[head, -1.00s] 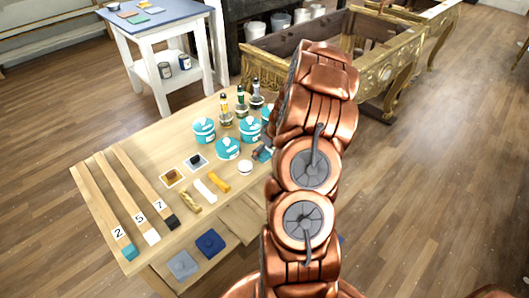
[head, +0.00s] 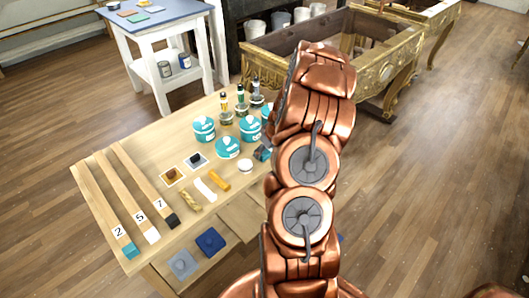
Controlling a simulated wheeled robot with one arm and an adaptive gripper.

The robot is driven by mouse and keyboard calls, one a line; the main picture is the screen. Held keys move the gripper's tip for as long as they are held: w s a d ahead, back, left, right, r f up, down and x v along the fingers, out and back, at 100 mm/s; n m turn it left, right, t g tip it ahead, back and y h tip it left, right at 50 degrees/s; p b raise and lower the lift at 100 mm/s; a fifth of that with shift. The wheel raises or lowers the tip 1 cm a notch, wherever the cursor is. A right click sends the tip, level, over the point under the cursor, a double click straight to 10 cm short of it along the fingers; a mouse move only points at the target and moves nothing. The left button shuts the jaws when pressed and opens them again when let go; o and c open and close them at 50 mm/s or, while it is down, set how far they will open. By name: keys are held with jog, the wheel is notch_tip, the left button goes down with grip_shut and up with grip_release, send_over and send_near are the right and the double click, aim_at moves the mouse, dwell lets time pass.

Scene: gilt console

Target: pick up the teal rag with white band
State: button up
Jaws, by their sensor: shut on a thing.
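My copper-coloured arm stands across the middle of the head view and hides the right part of the wooden worktable (head: 150,185). My gripper is hidden behind the arm, so its fingers and anything in them do not show. I cannot make out a teal rag with a white band. A small dark and teal patch (head: 262,153) shows at the arm's left edge, beside the white tubs. It is too small and too covered to tell what it is.
On the worktable are teal-labelled tubs (head: 228,147), bottles (head: 240,97), numbered wooden strips (head: 125,205) and a yellow piece (head: 219,180). Grey-blue (head: 181,264) and navy (head: 210,243) cloths lie lower at the front. A gilt console frame (head: 390,70) stands behind.

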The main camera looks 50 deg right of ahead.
aim_at(265, 152)
jog(key=shift+r, duration=0.1)
jog(key=shift+r+b, duration=0.5)
jog(key=shift+r, duration=1.2)
jog(key=shift+s+a, duration=0.4)
jog(key=s+a+r+b, duration=0.1)
jog(key=s+a+b, duration=0.1)
jog(key=s+a, duration=0.8)
jog(key=shift+s+r+b, duration=0.2)
jog(key=shift+s+b, duration=0.1)
jog(key=shift+s, duration=0.15)
jog(key=shift+a, duration=0.1)
